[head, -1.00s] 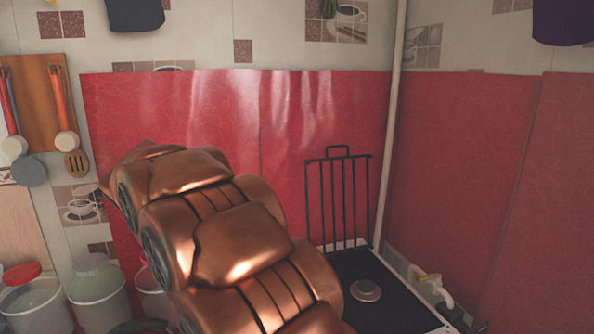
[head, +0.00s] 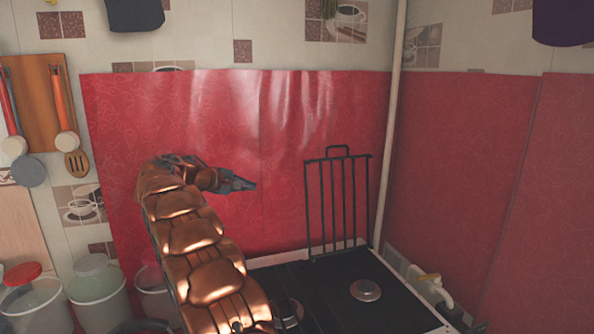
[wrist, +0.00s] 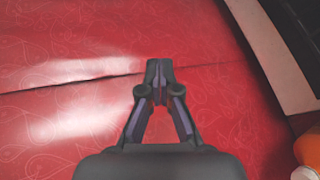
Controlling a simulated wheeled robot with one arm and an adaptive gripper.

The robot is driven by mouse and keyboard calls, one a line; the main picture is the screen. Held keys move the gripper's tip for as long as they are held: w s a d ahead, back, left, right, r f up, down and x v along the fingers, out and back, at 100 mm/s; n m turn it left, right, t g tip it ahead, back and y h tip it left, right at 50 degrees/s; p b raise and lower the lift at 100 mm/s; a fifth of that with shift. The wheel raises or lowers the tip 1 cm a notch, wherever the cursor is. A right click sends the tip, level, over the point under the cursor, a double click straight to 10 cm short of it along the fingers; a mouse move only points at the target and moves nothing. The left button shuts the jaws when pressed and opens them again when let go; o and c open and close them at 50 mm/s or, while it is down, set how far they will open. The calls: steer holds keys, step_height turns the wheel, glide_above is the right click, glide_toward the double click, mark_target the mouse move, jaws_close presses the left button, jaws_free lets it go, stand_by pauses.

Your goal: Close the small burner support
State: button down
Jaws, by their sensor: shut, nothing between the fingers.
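The small burner support (head: 338,205) is a black barred grate standing upright at the back of the black stove top (head: 335,285), against the red oilcloth, in the head view. A round burner (head: 366,290) lies uncovered in front of it. My gripper (head: 250,185) is to the left of the support, at about the height of its upper bars and apart from it, pointing right. In the wrist view my gripper (wrist: 157,68) is shut and empty, with red oilcloth behind it. The support is not clearly identifiable in the wrist view.
A pale pipe (head: 391,130) runs up the corner right of the support. Lidded containers (head: 98,290) stand at lower left. My arm covers part of the stove's left side.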

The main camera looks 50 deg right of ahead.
steer(key=d+g+h+p, duration=0.1)
steer(key=d+p, duration=0.2)
steer(key=d, duration=0.3)
steer(key=s+d+m+g+h+p, duration=0.1)
steer(key=d+p, duration=0.1)
steer(key=d, duration=0.5)
steer(key=s+d+r+g+h+p, duration=0.1)
steer(key=d+p, duration=0.2)
steer(key=d, duration=0.3)
steer(key=shift+d+r+m+p, duration=0.1)
steer(key=shift+d+m+p, duration=0.1)
steer(key=shift+m+p, duration=0.2)
steer(key=shift+d+f, duration=0.1)
steer(key=shift+f, duration=0.1)
steer(key=shift+s+b, duration=0.25)
steer(key=shift+b, duration=0.95)
steer(key=shift+s+a+f+b, duration=0.2)
steer(key=shift+a+b, duration=0.1)
steer(key=shift+b, duration=0.9)
